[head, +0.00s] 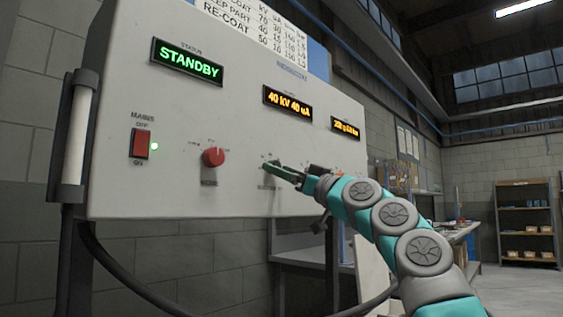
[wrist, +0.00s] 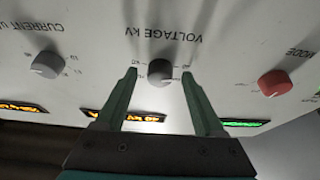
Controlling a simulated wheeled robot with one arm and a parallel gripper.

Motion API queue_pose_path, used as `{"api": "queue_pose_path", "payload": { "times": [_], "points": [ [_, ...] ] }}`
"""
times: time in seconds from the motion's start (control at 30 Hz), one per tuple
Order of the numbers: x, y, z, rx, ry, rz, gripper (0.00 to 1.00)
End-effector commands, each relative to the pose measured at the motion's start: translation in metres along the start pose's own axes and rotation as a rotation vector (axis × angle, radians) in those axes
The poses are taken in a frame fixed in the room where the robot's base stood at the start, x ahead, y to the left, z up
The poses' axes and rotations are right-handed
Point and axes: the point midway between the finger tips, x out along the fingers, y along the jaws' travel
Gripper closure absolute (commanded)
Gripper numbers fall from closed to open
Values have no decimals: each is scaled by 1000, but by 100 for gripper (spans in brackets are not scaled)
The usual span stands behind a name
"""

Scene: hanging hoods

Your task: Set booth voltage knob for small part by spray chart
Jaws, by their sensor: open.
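The voltage knob (wrist: 160,73) is dark grey and round, under the upside-down label VOLTAGE KV in the wrist view. My gripper (wrist: 158,76) is open, with one green finger on each side of this knob; I cannot tell whether they touch it. The voltage display (head: 287,101) reads 40 kV 40 uA. The spray chart (head: 262,22) is behind the panel top, cut off by the frame; rows ending in EP PART and RE-COAT show.
The control panel (head: 120,70) carries a red mode knob (head: 213,157), a red mains switch (head: 140,143) with a lit green lamp, and a green STANDBY display (head: 187,62). A grey current knob (wrist: 47,65) sits left of the voltage knob in the wrist view.

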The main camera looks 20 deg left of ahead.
Motion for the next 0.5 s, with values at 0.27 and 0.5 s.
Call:
{"api": "queue_pose_path", "payload": {
  "times": [0.27, 0.5],
  "points": [
    [3, 0, 1, 0, 0, 0, 30],
    [3, 0, 1, 0, 0, 0, 49]
  ]
}}
